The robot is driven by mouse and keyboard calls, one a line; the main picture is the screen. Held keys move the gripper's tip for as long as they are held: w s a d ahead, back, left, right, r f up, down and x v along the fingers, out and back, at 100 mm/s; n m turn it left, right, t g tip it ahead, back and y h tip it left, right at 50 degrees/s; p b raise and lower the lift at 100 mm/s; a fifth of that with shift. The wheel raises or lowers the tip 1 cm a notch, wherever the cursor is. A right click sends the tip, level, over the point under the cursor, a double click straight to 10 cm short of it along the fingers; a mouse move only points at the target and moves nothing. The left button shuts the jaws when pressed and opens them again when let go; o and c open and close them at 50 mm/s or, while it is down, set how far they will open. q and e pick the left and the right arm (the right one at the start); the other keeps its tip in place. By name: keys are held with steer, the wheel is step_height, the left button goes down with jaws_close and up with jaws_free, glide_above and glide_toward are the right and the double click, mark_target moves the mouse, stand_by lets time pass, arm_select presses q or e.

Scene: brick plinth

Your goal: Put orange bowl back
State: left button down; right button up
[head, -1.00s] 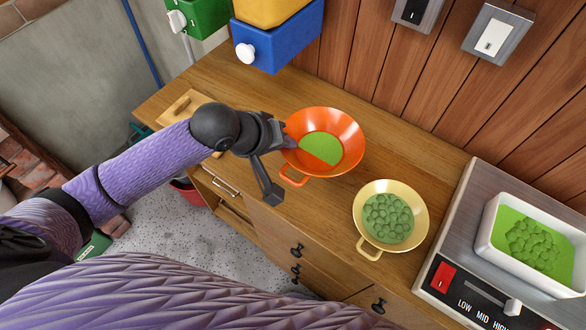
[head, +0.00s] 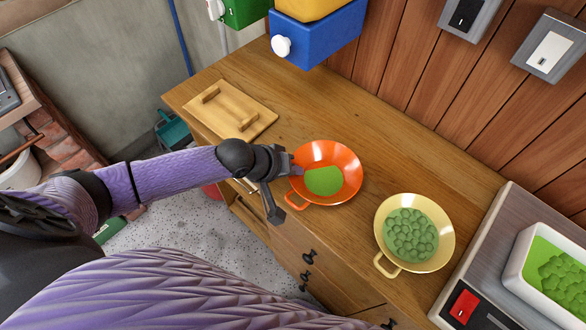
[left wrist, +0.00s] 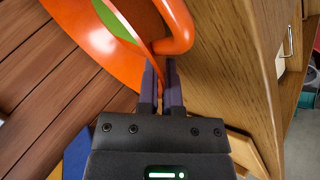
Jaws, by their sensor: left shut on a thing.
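The orange bowl (head: 345,161) is over the wooden counter in the head view, tilted, with a flat green patch inside. Its loop handle is at the lower left. My left gripper (head: 292,172) reaches in from the left and is shut on the bowl's rim. In the left wrist view the two dark fingers (left wrist: 161,88) pinch the orange rim beside the handle, and the bowl (left wrist: 105,42) fills the upper left. I cannot tell whether the bowl touches the counter. My right gripper is not in view.
A yellow bowl (head: 449,239) with green lumps stands to the right. Further right is a hot plate (head: 481,255) with a white tray (head: 513,270). A wooden board (head: 236,95) lies at the back left. A blue dispenser (head: 322,38) hangs above. The counter's back middle is clear.

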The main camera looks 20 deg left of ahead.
arm_select(q)
steer(key=c, duration=0.8)
jaws_free()
steer(key=shift+s+a+r+p, duration=0.1)
steer(key=shift+s+r+p, duration=0.05)
steer(key=shift+r+p, duration=0.2)
steer(key=p+v, duration=0.4)
steer(key=v, duration=0.7)
steer(key=shift+a, duration=0.15)
